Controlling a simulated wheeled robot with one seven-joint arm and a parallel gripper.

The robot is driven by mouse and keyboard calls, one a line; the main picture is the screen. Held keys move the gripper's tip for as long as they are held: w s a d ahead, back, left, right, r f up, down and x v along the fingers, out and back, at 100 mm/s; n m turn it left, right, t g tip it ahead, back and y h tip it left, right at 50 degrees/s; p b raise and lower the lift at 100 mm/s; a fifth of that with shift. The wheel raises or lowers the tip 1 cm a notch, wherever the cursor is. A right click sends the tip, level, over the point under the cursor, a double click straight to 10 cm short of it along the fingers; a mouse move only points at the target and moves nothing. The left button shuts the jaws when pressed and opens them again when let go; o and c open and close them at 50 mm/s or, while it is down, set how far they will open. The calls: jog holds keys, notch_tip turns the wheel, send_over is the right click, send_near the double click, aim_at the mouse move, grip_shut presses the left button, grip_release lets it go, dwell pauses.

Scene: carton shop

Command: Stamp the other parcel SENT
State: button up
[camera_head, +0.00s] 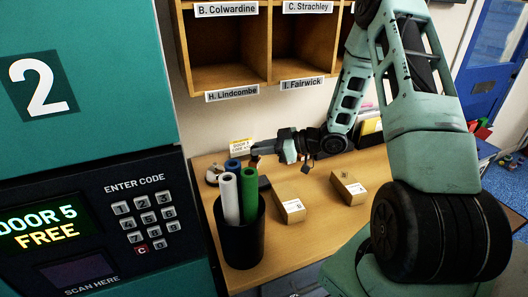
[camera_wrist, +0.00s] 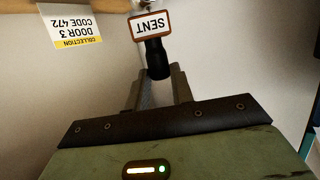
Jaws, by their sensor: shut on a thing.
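My gripper (camera_wrist: 161,88) is shut on the black handle of a stamp (camera_wrist: 155,55) in the wrist view. The stamp's reddish-brown-edged plate reads SENT, upside down in that view. In the head view my gripper (camera_head: 262,149) is over the far left part of the desk, behind the paper rolls, and the stamp is too small to make out clearly. Two small brown cardboard parcels lie on the desk: a left parcel (camera_head: 289,203) and a right parcel (camera_head: 347,188). Both have white labels, too small to read. My gripper is apart from both, to their upper left.
A black bin (camera_head: 241,236) with blue, white and green rolls stands at the desk's left. A collection card (camera_wrist: 71,24) reads DOOR 3 CODE 472. Wooden pigeonholes (camera_head: 228,77) hang above. A teal locker keypad (camera_head: 145,215) is at left. The wooden desk (camera_head: 320,222) is clear around the parcels.

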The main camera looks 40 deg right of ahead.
aim_at(259, 164)
jog(key=shift+f+b, duration=2.4)
jog(key=shift+f, duration=0.55)
jog(key=shift+f+b, duration=0.3)
jog(key=shift+f, duration=0.35)
notch_tip(259, 164, up, 7)
jog(key=p, duration=0.5)
jog(key=shift+p, duration=0.4)
jog(key=shift+r, duration=0.1)
